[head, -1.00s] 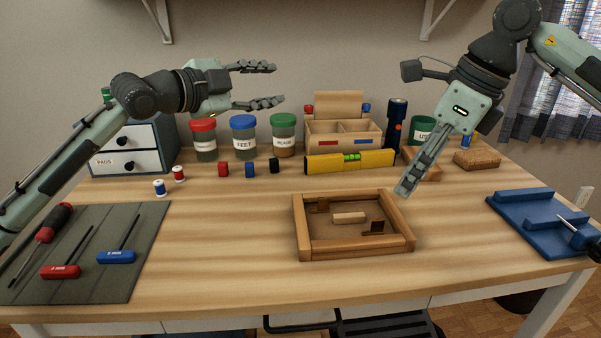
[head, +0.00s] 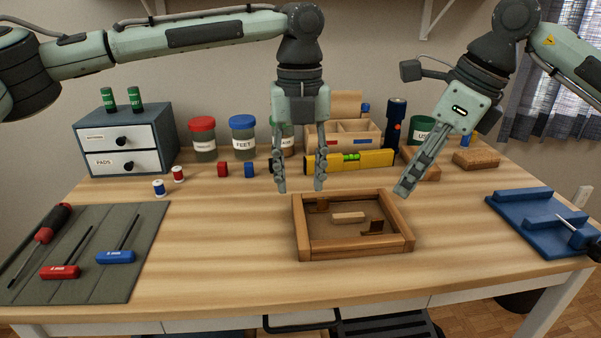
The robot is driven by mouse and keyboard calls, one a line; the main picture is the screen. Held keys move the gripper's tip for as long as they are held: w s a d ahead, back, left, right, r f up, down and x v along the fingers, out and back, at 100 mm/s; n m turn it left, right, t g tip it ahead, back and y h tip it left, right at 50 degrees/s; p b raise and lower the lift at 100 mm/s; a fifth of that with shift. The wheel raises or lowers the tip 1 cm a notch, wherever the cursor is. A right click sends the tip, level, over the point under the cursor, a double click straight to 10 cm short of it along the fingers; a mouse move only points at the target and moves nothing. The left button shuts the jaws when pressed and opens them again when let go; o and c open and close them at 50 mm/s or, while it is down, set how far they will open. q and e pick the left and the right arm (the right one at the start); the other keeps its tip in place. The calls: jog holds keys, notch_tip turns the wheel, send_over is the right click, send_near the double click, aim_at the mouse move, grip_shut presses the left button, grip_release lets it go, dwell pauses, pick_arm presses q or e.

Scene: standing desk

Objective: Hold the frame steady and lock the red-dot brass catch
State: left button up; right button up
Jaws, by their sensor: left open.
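The wooden frame (head: 304,245) lies flat on the desk, right of centre. Inside it are a pale wooden block (head: 348,217), a dark brown piece (head: 373,229) at the near right and a brown piece (head: 318,206) at the far left. I cannot make out a red dot or which piece is the brass catch. My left gripper (head: 300,189) points down, open and empty, just above and behind the frame's far left corner. My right gripper (head: 404,192) points down and left beside the frame's far right corner, apart from it; its fingers overlap in this view.
A yellow level (head: 376,159) and a wooden organiser (head: 361,138) stand behind the frame. A blue fixture (head: 530,222) is at the right. A grey mat (head: 130,215) with several tools is at the left. The desk between mat and frame is clear.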

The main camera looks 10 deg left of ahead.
aim_at(300, 218)
pick_arm(q)
notch_tip(300, 218, down, 8)
jog(key=shift+r, duration=0.2)
dwell(0.3)
